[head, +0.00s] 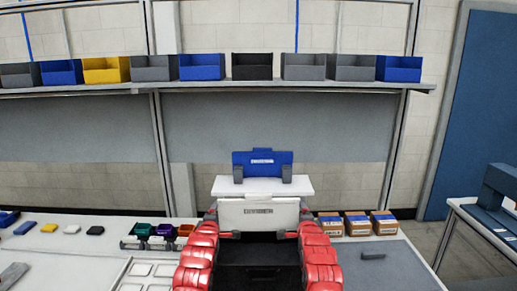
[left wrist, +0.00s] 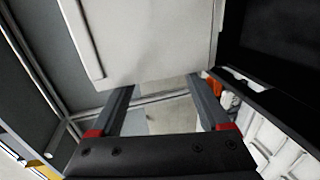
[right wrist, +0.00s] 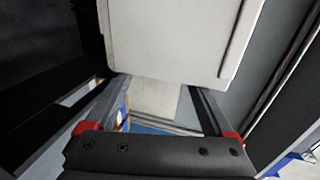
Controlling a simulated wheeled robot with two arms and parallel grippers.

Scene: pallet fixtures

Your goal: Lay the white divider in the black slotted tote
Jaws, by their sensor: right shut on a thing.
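The white divider (head: 258,213) is an upright flat panel with a small printed label, in the middle of the head view. The black slotted tote (head: 258,277) is below and in front of it, dark inside, between my red arms. My right gripper (right wrist: 157,92) is shut on the divider, whose pale panel (right wrist: 180,40) fills the top of the right wrist view. My left gripper (left wrist: 160,84) is at the divider's other side, and the panel (left wrist: 150,40) shows just beyond its fingers. Whether the left fingers grip it cannot be told. The slots are not clearly visible.
A wider white piece (head: 262,186) and a blue panel (head: 262,160) are behind the divider. Small cartons (head: 357,224) stand to the right, small coloured bins (head: 165,230) to the left. A dark block (head: 373,255) lies on the grey mat (head: 400,270). Bins (head: 252,66) line the shelf.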

